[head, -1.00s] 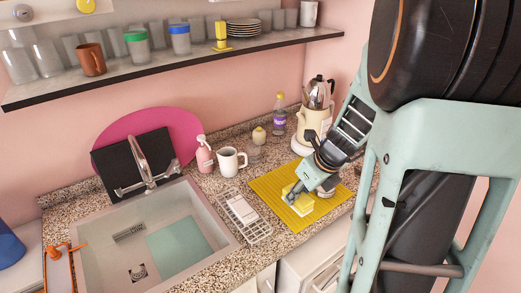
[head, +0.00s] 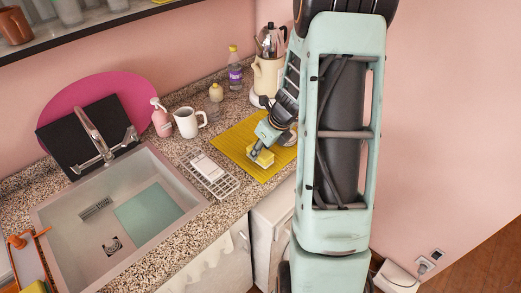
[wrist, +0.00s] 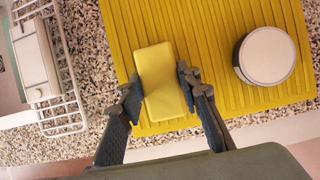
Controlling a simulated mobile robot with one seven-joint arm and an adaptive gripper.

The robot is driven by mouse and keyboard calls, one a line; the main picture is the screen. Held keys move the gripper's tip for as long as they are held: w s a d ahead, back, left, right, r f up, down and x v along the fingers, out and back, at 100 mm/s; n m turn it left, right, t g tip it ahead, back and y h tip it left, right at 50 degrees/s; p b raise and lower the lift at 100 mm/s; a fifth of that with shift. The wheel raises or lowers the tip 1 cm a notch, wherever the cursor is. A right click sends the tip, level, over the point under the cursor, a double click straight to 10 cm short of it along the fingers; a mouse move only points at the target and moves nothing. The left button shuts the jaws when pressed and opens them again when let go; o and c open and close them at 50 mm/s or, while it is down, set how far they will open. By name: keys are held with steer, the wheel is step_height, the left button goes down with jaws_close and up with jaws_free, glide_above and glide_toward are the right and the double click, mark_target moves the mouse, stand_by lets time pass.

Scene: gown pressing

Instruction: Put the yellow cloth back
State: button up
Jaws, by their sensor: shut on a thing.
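The yellow cloth (wrist: 160,82) is a smooth, folded-looking block between my fingertips in the wrist view. It also shows in the head view (head: 263,159), over the front part of the ribbed yellow mat (head: 231,143). My gripper (wrist: 160,90) is shut on it, one finger against each long side. In the head view my gripper (head: 261,152) comes down from the upper right and partly hides the cloth. I cannot tell whether the cloth touches the mat or hangs just above it.
A round white-topped thing (wrist: 266,55) stands on the mat, right of the cloth. A white wire rack (head: 222,186) lies left of the mat, beside the sink (head: 55,213). A kettle-like appliance (head: 266,76), a bottle (head: 234,74) and a white mug (head: 188,121) stand behind.

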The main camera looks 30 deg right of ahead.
steer(key=shift+f, duration=0.2)
steer(key=o, duration=1.2)
steer(key=shift+r, duration=0.1)
steer(key=shift+o, duration=0.2)
steer(key=shift+r, duration=0.45)
steer(key=p+v, duration=0.1)
steer(key=v, duration=1)
steer(key=shift+s+r, duration=0.2)
